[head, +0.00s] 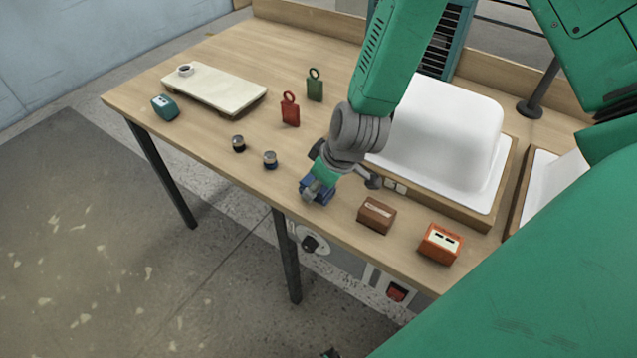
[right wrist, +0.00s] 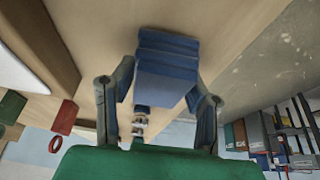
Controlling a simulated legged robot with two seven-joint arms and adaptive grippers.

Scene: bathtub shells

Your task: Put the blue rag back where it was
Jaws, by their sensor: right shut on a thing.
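The blue rag (head: 318,188) is a small folded block at the front edge of the wooden table (head: 205,141). My right gripper (head: 313,187) comes down over it from above and is shut on it. In the right wrist view the rag (right wrist: 167,66) shows as stacked blue layers between the two fingers of the gripper (right wrist: 165,88). I cannot tell whether the rag touches the tabletop. My left gripper is not in view.
A brown box (head: 376,215) and an orange box (head: 440,243) stand to the right. Two small jars (head: 270,159) (head: 238,144) stand to the left, with red (head: 290,111) and green (head: 315,87) tags behind. A white tub shell (head: 445,135) sits behind the gripper.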

